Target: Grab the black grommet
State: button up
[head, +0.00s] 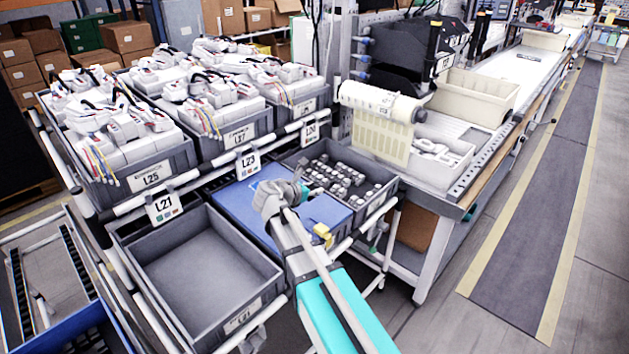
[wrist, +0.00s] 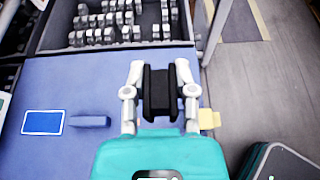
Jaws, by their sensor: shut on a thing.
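The black grommet (wrist: 160,95) is a dark spool shape with wider ends and a narrower middle. In the wrist view it sits between the two pale fingers of my gripper (wrist: 160,78), which is shut on it. The grommet is over the blue surface (wrist: 60,80); I cannot tell whether it still touches it. In the head view my gripper (head: 303,188) is over the right part of the blue surface (head: 245,205), and the grommet cannot be made out there.
A bin of several metal parts (head: 345,180) adjoins the blue surface and also shows in the wrist view (wrist: 190,25). An empty grey bin (head: 205,270) stands at left. A yellow piece (wrist: 209,118) is by the right finger. Filled bins (head: 160,175) stand behind.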

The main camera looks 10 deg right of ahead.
jog(key=s+a+r+p, duration=0.1)
jog(key=s+r+p, duration=0.1)
jog(key=s, duration=0.3)
jog(key=shift+s+a+r, duration=0.3)
